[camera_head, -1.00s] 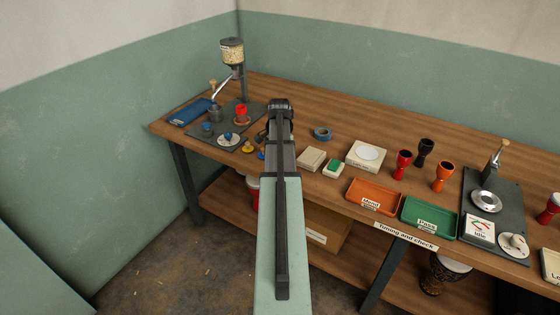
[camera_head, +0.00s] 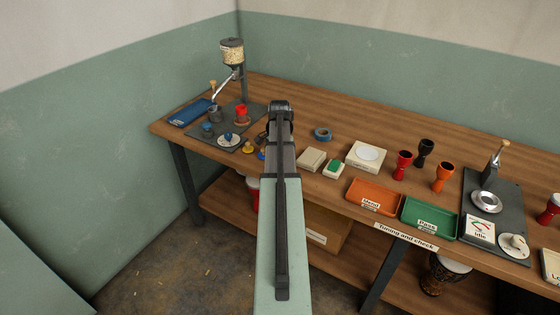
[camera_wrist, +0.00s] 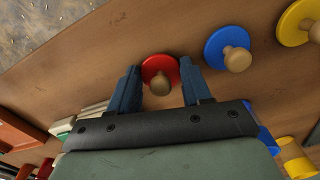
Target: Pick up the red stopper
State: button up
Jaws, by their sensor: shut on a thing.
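In the wrist view the red stopper (camera_wrist: 150,68), a flat red disc with a round wooden knob, sits between the two blue-grey fingers of my gripper (camera_wrist: 160,70). The fingers are shut on it, one on each side. Whether it touches the bench or is held above it I cannot tell. In the head view my arm hides the gripper's fingers and the red stopper.
A blue stopper (camera_wrist: 222,43) and a yellow stopper (camera_wrist: 295,22) lie right of the red one in the wrist view. A tape roll (camera_head: 323,134), an orange tray (camera_head: 373,196) and a green tray (camera_head: 429,217) are on the bench. A hopper stand (camera_head: 233,55) is at left.

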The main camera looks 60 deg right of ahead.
jog(key=shift+r, duration=0.1)
notch_tip(320, 180, up, 9)
jog(key=shift+w+r, duration=0.1)
jog(key=shift+r, duration=0.05)
jog(key=w+d+r, duration=0.2)
jog(key=w+d, duration=0.3)
jog(key=w, duration=0.4)
jog(key=w+d+r+n, duration=0.1)
jog(key=w+d, duration=0.4)
jog(key=w, duration=0.5)
jog(key=w+d+r, duration=0.3)
jog(key=w+d, duration=0.2)
jog(key=w, duration=0.5)
jog(key=shift+d+n, duration=0.2)
jog(key=shift+n, duration=0.1)
jog(key=shift+f, duration=0.1)
notch_tip(320, 180, down, 6)
jog(key=shift+f, duration=0.2)
dwell(1.1)
